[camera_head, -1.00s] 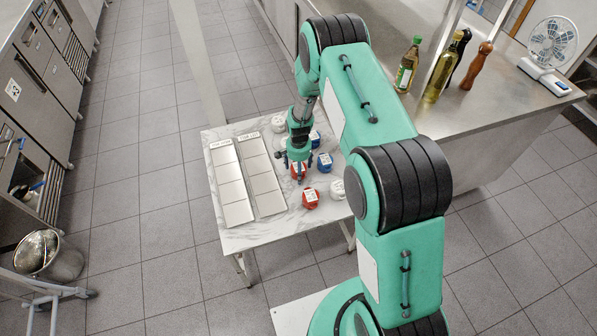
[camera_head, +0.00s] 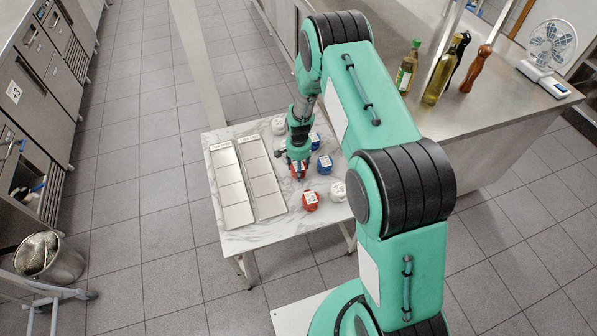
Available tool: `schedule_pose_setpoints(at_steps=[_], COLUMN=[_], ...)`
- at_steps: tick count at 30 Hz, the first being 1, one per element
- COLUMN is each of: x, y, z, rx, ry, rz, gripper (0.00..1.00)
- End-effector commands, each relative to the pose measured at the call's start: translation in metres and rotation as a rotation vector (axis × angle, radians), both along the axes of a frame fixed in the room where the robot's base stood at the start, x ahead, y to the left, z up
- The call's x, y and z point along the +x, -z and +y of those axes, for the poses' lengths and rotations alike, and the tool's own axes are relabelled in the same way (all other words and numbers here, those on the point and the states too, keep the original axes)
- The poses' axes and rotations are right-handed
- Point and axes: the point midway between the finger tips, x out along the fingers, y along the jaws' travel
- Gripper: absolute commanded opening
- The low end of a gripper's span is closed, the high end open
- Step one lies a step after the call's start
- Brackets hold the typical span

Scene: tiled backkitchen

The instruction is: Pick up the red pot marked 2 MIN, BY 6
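Two red pots with white labelled lids are on the marble-topped table. One red pot (camera_head: 299,175) is right under my gripper (camera_head: 298,167) and partly hidden by it. The other red pot (camera_head: 310,201) stands nearer the front, in the open. The lid print is too small to read, so I cannot tell which is marked 2 MIN, BY 6. My gripper points down with its fingers at the first red pot. Whether the fingers touch it or are closed on it cannot be seen.
Blue pots (camera_head: 324,165) and white pots (camera_head: 338,191) stand close around. Two rows of metal plates (camera_head: 232,193) with label strips lie on the left of the marble table (camera_head: 272,239). A steel counter with bottles (camera_head: 407,66) and a fan (camera_head: 552,45) is at the right.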

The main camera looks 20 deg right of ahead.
Motion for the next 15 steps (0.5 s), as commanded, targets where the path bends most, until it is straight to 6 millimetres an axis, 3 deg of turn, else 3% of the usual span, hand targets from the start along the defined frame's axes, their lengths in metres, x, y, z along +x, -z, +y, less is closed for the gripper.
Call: schedule_pose_setpoints(at_steps=[9,15], x=[0.001,0.001], y=[-0.052,-0.073], z=[0.0,0.0], rx=[0.0,0.0], ry=[0.0,0.0], rz=[-0.001,-0.001], gripper=[0.18,0.18])
